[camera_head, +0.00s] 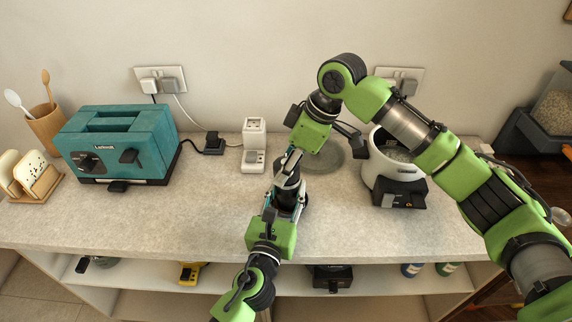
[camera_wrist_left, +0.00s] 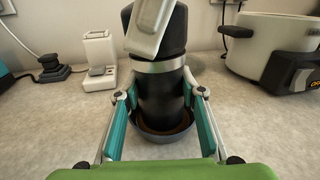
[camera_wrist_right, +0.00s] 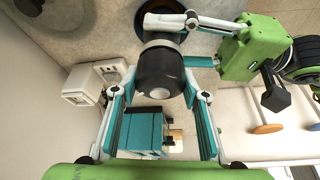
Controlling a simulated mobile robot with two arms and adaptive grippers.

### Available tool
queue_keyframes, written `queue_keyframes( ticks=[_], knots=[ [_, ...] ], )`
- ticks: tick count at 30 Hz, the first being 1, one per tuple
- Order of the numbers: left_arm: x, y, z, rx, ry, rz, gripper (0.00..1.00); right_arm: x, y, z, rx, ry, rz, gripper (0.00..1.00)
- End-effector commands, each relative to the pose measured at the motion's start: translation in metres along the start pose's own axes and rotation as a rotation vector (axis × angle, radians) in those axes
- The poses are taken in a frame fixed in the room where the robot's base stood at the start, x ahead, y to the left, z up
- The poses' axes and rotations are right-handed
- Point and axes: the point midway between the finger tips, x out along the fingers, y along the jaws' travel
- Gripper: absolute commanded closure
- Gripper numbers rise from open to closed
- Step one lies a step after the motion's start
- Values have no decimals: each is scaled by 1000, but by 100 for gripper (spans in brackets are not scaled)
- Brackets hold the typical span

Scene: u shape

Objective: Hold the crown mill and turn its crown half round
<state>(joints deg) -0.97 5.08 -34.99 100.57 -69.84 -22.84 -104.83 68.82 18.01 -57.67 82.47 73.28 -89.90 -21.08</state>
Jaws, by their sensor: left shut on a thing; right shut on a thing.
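The crown mill (camera_head: 288,180) stands upright on the counter, a black body with a silver band below its black crown. Both grippers partly hide it in the head view. In the left wrist view the mill's body (camera_wrist_left: 160,97) is between the fingers of my left gripper (camera_wrist_left: 165,94), which is shut on it low down. A dark round base with a brown inside shows beneath. My right gripper (camera_wrist_right: 160,70) comes from above and is shut on the crown (camera_wrist_right: 158,78); one of its fingers crosses the crown in the left wrist view.
A grey disc (camera_head: 322,156) lies behind the mill. A white pot appliance (camera_head: 385,178) stands to the right. A white device (camera_head: 254,145) and a black plug (camera_head: 213,143) are to the left, then a teal toaster (camera_head: 118,143). The counter's front left is clear.

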Motion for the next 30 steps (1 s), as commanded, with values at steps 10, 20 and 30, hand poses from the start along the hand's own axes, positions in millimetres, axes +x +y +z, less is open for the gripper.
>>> queue_keyframes(
  ticks=[10, 20, 30],
  knots=[
    [0, 0, 0, 0, 1, -1, 98, -1, 0, 0, 7, 2, 4, 49],
    [0, 0, 0, -1, 1, -1, 98, 0, 0, 0, 6, 1, 3, 42],
    [0, 0, 0, -1, 1, 0, 98, -43, 1, -1, 5, 3, 6, 42]
  ],
)
